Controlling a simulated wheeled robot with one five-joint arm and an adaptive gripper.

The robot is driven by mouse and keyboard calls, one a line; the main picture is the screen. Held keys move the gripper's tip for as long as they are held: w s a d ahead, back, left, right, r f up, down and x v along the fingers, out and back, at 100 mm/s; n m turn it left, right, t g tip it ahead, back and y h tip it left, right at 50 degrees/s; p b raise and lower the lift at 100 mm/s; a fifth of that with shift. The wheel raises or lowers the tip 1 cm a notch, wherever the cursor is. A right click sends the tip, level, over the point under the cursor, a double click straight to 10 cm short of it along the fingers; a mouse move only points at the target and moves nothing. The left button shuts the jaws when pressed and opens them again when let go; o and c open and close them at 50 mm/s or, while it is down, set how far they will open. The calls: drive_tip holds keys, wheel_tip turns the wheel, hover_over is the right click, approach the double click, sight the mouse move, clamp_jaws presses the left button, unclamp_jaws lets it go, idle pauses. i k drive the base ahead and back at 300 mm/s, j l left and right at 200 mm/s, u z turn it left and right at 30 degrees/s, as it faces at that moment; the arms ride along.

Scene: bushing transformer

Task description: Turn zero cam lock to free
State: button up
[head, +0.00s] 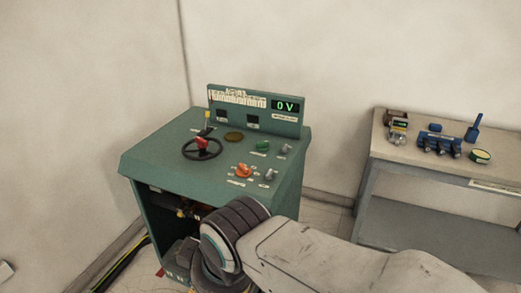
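A green control cabinet (215,165) stands at the centre in the head view. Its top carries a black handwheel (202,149) with a red part at its hub, an orange knob (244,171), a green knob (263,146) and two grey knobs, one at the upper right (285,150) and one at the lower right (270,175). The labels are too small to read, so I cannot tell which control is the zero cam lock or how it is set. My arm crosses the lower right in front of the cabinet. My gripper cannot be made out.
The cabinet's upright panel has a green display (286,106) reading 0 V. The cabinet's open front shows dark contents. A grey bench (455,175) with blue tools and small items stands at the right. Cables (122,262) lie on the floor at the lower left.

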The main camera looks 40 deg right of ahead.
sight(284, 151)
drive_tip(key=l+u, duration=0.35)
drive_tip(key=k+l+u, duration=0.2)
drive_tip(key=l+u, duration=0.2)
drive_tip(key=k+l+u, duration=0.15)
drive_tip(key=l+u, duration=0.2)
drive_tip(key=k+l+u, duration=0.5)
drive_tip(key=l+u, duration=0.5)
drive_tip(key=l, duration=0.15)
drive_tip(key=k+l+u, duration=0.15)
drive_tip(key=l+u, duration=0.15)
drive_tip(key=k+l+u, duration=0.1)
drive_tip(key=l+u, duration=0.25)
drive_tip(key=l, duration=0.15)
drive_tip(key=k+l+u, duration=0.3)
drive_tip(key=i+l, duration=0.05)
drive_tip(key=i, duration=0.05)
